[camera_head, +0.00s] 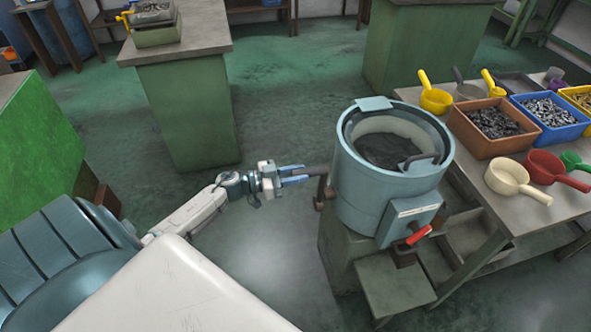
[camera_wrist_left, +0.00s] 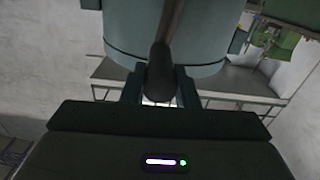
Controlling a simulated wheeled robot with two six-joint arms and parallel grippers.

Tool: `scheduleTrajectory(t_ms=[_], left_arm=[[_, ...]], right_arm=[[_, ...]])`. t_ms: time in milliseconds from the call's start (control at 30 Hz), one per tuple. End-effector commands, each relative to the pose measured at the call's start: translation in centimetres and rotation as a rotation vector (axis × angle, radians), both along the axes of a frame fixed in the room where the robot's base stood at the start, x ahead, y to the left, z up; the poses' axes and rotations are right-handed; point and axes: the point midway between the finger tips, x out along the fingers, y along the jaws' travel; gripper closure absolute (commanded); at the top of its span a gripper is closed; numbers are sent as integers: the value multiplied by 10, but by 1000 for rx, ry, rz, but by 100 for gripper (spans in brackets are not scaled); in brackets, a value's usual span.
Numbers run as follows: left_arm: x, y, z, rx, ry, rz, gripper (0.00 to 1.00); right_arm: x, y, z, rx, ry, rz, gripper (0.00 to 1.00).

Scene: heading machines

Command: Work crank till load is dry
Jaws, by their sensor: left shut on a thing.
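A round blue-grey drum machine (camera_head: 380,195) stands right of centre on a green base, with a dark load (camera_head: 388,150) inside its pale-lined bowl. A crank (camera_head: 318,171) with a dark handle is on the drum's left side. My left gripper (camera_head: 294,175) reaches in from the left and is shut on the crank handle. In the left wrist view, the handle (camera_wrist_left: 160,75) lies between the fingers (camera_wrist_left: 158,88), with the drum wall (camera_wrist_left: 205,45) behind it. A red lever (camera_head: 418,235) sits on the drum's front box. My right gripper is not in view.
A table (camera_head: 480,185) on the right holds an orange bin (camera_head: 490,140), a blue bin (camera_head: 560,135) and several scoops. A green cabinet (camera_head: 190,120) stands behind my left arm. The floor between cabinet and drum is clear.

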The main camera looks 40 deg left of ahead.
Motion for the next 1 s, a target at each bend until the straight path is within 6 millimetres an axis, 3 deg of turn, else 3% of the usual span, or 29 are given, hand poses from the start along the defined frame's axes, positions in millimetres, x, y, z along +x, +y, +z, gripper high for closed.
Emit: scheduleTrajectory(t_ms=[367,667,1000], left_arm=[[-34,-39,-18,242,-205,-1,100],[-58,-67,-47,458,-391,-1,100],[-76,-88,-83,680,-581,0,100]], right_arm=[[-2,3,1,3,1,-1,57],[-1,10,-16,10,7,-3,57],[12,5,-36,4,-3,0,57]])
